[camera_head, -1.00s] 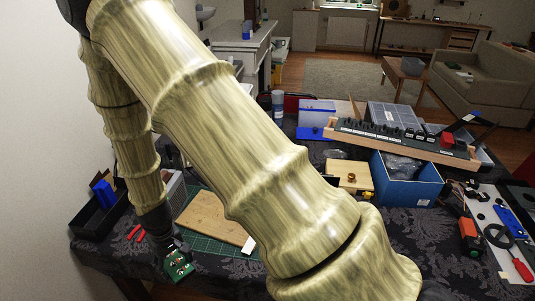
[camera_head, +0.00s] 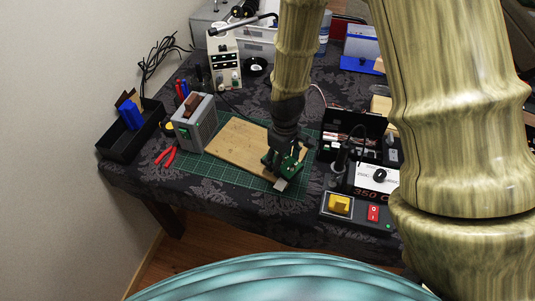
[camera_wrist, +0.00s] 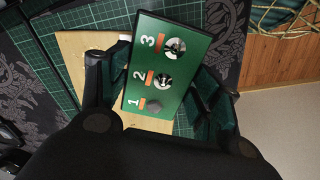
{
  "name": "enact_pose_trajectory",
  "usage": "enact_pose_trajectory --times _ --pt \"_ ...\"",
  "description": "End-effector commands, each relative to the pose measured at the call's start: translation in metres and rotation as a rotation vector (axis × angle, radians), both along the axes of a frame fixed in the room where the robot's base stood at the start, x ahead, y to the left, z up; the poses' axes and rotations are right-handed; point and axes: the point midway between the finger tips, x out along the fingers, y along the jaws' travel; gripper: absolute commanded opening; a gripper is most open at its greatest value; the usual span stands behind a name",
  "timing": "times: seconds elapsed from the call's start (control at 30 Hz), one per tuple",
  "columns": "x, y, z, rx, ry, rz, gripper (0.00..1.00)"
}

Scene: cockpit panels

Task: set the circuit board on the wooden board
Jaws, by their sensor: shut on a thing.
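The circuit board (camera_wrist: 160,70) is a green plate with numbers 1, 2 and 3 and several round parts. My gripper (camera_head: 282,158) is shut on it, with a finger on each side in the wrist view (camera_wrist: 150,85). In the head view the circuit board (camera_head: 291,163) is at the right end of the wooden board (camera_head: 226,143). The wooden board lies flat on a green cutting mat; its light wood also shows behind the circuit board in the wrist view (camera_wrist: 76,50). I cannot tell whether the circuit board touches the wood.
A grey box (camera_head: 195,123) stands left of the wooden board, with red-handled pliers (camera_head: 166,156) in front. A control box with a yellow switch (camera_head: 340,204) stands right of the mat. The black tray (camera_head: 128,132) is far left. Bare mat (camera_head: 220,174) lies in front.

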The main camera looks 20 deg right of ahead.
Motion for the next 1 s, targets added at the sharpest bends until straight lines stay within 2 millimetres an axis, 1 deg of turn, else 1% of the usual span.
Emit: enact_pose_trajectory --times 0.03,0.2,0.33,0.47,0.57,1.0 --pt "-0.007 -0.004 -0.004 0.001 -0.001 0.066 0.37" --pt "-0.029 -0.013 0.002 0.004 0.001 0.290 0.37" --pt "-0.039 -0.016 0.005 0.006 0.002 0.398 0.37" --pt "-0.041 -0.017 0.007 0.007 0.001 0.451 0.37" --pt "-0.033 -0.015 0.008 0.005 0.001 0.462 0.37" --pt "0.053 0.005 0.000 0.005 0.001 0.461 0.37"
